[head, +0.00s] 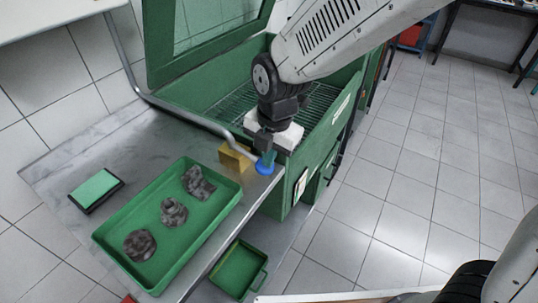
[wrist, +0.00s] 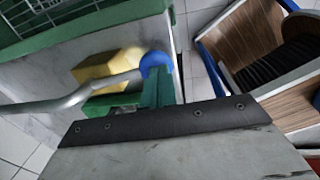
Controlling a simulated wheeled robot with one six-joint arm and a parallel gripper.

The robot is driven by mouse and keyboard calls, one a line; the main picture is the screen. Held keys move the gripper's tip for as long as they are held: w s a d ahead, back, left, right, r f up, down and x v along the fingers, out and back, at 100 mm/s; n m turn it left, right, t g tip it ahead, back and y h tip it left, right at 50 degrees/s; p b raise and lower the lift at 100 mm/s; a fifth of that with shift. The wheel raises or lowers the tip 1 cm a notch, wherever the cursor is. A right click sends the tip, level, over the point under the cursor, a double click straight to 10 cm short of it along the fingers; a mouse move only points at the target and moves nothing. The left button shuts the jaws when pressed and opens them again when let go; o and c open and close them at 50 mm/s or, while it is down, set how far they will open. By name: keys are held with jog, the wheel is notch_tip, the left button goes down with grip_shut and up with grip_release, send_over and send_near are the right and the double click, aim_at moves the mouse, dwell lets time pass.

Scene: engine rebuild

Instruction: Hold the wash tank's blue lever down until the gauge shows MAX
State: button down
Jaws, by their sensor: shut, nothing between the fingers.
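The green wash tank (head: 322,133) stands with its lid raised; its wire grate shows inside. A grey bent rod (head: 190,117) runs along it and ends in the lever's blue end (head: 265,168), at the tank's near corner. In the wrist view the blue end (wrist: 157,60) lies right at my fingertips. My gripper (head: 266,157) points down over it, shut and empty; its fingers (wrist: 157,90) overlap the blue end. I cannot tell whether they press on it. A small white panel (head: 302,183) is on the tank's side. No gauge reading can be made out.
A yellow block (head: 234,158) sits close beside the blue end. A green tray (head: 218,210) with several dark grey parts lies on the metal bench, with a green-topped pad (head: 95,189) to its left. A smaller green bin (head: 239,268) stands lower down.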

dwell(0.8)
jog(key=shift+r, duration=0.8)
jog(key=shift+r, duration=0.25)
notch_tip(320, 180, up, 14)
jog(key=d, duration=0.1)
jog(key=shift+s+f, duration=0.25)
jog(key=shift+s, duration=0.1)
